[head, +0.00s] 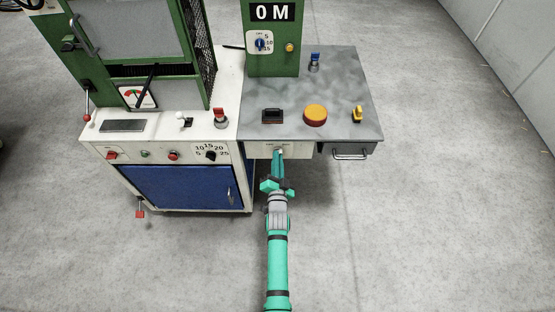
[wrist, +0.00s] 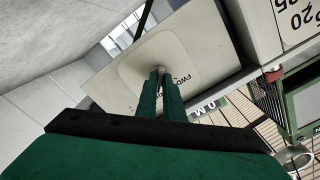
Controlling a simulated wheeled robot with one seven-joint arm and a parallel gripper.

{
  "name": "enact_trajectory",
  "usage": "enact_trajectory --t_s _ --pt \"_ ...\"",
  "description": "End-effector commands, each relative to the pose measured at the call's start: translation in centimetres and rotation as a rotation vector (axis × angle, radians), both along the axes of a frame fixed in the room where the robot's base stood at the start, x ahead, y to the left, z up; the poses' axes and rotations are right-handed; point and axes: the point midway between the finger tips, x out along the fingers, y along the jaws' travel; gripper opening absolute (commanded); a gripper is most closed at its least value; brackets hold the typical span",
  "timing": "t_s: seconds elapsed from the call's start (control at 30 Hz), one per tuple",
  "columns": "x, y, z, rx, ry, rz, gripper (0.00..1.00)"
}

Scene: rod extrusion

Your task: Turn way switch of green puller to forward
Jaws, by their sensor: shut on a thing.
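The green puller's column (head: 272,50) with its "0 M" display stands at the back of the grey-topped table. A cream switch panel (head: 256,150) is on the table's front face, below the top. In the wrist view this panel (wrist: 112,88) appears tilted and carries a "FWD" label (wrist: 176,82) beside my fingers. My gripper (head: 279,153) reaches the panel from the front. In the wrist view its green fingers (wrist: 161,74) are closed together at the panel's round-cornered plate, shut on the way switch. The fingers mostly hide the switch, so its position cannot be read.
The grey top (head: 350,95) bears a black switch (head: 272,116), a large orange button (head: 315,115), a yellow switch (head: 357,114) and a blue switch (head: 315,62). A drawer handle (head: 350,156) juts out at right. The white machine with a blue door (head: 180,187) stands left. Floor is clear in front.

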Motion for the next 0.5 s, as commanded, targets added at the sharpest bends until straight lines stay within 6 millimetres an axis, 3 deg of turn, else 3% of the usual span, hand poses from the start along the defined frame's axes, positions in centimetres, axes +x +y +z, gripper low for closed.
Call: enact_trajectory --t_s 0.5 --pt "-0.05 0.03 -0.01 -0.373 -0.001 0.001 0.0"
